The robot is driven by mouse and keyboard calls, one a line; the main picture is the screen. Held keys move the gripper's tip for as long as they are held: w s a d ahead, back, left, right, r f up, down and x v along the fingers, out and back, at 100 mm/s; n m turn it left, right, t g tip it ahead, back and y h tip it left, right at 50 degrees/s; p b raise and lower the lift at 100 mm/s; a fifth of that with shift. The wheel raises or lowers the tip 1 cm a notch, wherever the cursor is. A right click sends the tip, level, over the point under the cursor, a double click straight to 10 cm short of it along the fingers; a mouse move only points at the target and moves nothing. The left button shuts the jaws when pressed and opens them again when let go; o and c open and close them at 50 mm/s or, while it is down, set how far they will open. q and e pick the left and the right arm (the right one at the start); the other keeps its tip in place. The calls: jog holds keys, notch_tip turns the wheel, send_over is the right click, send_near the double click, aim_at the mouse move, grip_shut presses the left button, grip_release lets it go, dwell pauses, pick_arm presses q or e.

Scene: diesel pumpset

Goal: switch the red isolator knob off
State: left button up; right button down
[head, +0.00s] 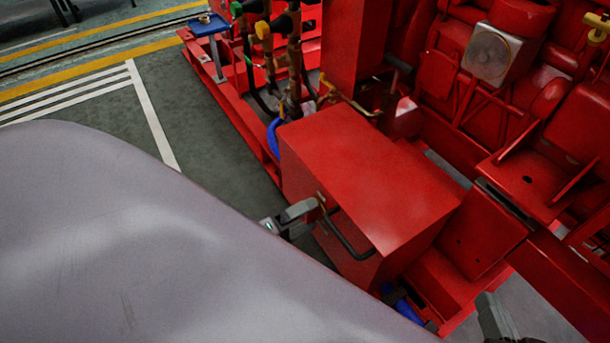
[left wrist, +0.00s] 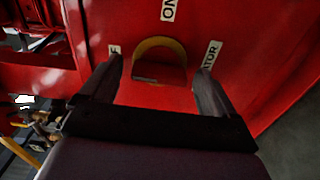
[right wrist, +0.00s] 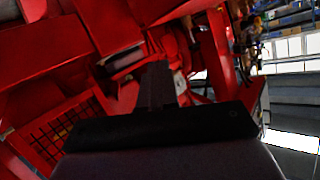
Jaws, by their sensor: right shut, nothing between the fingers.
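The red isolator knob (left wrist: 160,69) sits inside a yellow ring on a red panel (left wrist: 115,22) in the left wrist view. White labels with black letters surround it: "ON" (left wrist: 169,9) above, a partly hidden one ending in "F" to the left, one ending in "ATOR" to the right. My left gripper (left wrist: 159,64) is open, one finger on each side of the knob; I cannot tell whether they touch it. In the head view my left gripper (head: 300,214) is against the red box's side and the knob is hidden. My right gripper (right wrist: 158,85) is shut and empty, away from the panel.
The red box (head: 365,175) has a dark bar handle (head: 347,238) beside my left gripper. Red pumpset frames and machinery (head: 500,60) fill the right side. Pipes with coloured valve handles (head: 285,40) stand behind. Clear grey floor (head: 215,140) lies left of the skid.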

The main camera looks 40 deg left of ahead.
pick_arm(q)
jog(key=shift+r, duration=0.3)
jog(key=r+p, duration=0.4)
jog(key=r, duration=0.2)
jog(key=shift+w+r, duration=0.1)
jog(key=shift+w, duration=0.1)
notch_tip(320, 180, up, 13)
jog(key=p, duration=0.7)
send_over(321, 192)
jog(key=v, duration=0.4)
jog(key=shift+s+r, duration=0.1)
jog(key=shift+r, duration=0.05)
pick_arm(e)
jog(key=d+h, duration=0.1)
jog(key=s+d+r+g+h, duration=0.1)
jog(key=d, duration=0.1)
jog(key=d+h, duration=0.1)
jog(key=shift+s+d+r, duration=0.25)
jog(key=shift+s+d, duration=0.1)
jog(key=shift+s, duration=0.05)
pick_arm(q)
jog(key=shift+c, duration=0.3)
